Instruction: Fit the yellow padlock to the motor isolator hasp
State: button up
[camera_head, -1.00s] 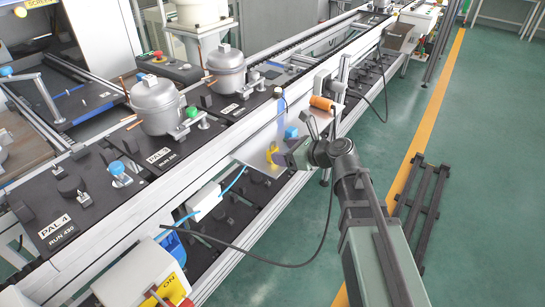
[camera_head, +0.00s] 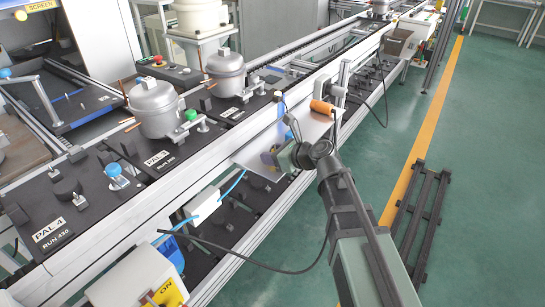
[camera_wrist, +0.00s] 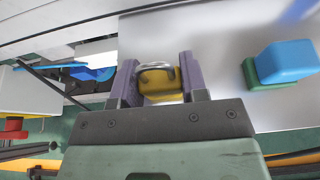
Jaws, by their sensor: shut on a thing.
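The yellow padlock (camera_wrist: 162,84) has a silver shackle and sits between the purple-grey fingers of my gripper (camera_wrist: 158,75), which is shut on it. In the head view only a small yellow part of the padlock (camera_head: 267,158) shows beside my gripper (camera_head: 279,156). The padlock is at the metal shelf (camera_head: 250,158) on the conveyor's side; I cannot tell whether it touches the shelf. The likely motor isolator is the cream box (camera_head: 128,279) with a yellow ON label, at the lower left, cut off by the frame edge. I cannot make out its hasp.
A blue block with a green base (camera_wrist: 285,62) is on the metal shelf. An orange cylinder (camera_head: 321,107) is near its far end. A black cable (camera_head: 255,263) hangs between the cream box and my arm. The green floor is open to the right, apart from a black rack (camera_head: 418,215).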

notch_tip(320, 180, up, 20)
jog(key=p, duration=2)
